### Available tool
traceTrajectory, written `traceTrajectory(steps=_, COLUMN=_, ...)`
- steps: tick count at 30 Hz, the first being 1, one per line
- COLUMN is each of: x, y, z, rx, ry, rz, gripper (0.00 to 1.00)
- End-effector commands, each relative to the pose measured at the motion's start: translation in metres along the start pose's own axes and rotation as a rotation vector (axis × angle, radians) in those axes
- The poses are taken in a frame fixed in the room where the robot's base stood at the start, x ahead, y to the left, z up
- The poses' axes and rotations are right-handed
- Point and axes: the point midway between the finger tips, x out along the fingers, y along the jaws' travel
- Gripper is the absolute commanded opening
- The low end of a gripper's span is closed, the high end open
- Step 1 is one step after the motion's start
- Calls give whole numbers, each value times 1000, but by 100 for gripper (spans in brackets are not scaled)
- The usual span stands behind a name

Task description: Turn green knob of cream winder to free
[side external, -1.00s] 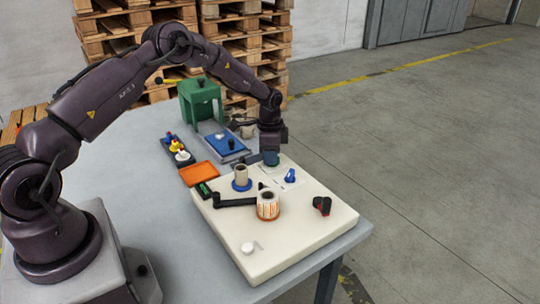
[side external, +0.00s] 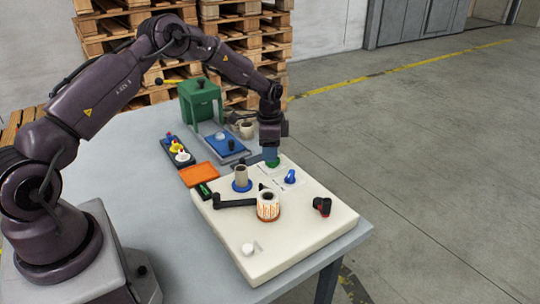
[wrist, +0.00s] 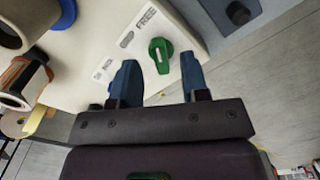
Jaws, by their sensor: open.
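The cream winder (side external: 300,225) lies on the table, with its green knob (side external: 272,164) at its far corner. In the wrist view the green knob (wrist: 160,54) has its long grip roughly upright, its upper end toward the printed word FREE (wrist: 146,17). A second, smaller label (wrist: 103,70) is too small to read. My gripper (side external: 271,152) is just above the knob, pointing down. In the wrist view my gripper (wrist: 160,66) is open, with one blue finger on each side of the knob and visible gaps between.
A blue knob (side external: 290,176), a black-and-red knob (side external: 322,206), a white knob (side external: 247,248), a label roll (side external: 268,205) and a core on a blue hub (side external: 241,178) stand on the winder. A green press (side external: 200,100) and orange tray (side external: 199,174) are behind.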

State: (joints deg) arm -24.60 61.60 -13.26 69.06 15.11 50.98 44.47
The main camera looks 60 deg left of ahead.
Motion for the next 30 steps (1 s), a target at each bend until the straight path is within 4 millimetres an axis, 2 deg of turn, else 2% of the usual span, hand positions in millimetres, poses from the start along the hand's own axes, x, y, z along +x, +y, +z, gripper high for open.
traceTrajectory(steps=3, x=-28, y=0, z=0, rx=0, ry=3, rz=-3, gripper=42)
traceTrajectory(steps=9, x=-72, y=0, z=0, rx=1, ry=2, rz=-3, gripper=42)
traceTrajectory(steps=15, x=-100, y=0, z=0, rx=1, ry=1, rz=-1, gripper=42)
traceTrajectory(steps=21, x=-108, y=0, z=0, rx=1, ry=0, rz=0, gripper=42)
traceTrajectory(steps=30, x=-108, y=0, z=0, rx=-11, ry=0, rz=0, gripper=42)
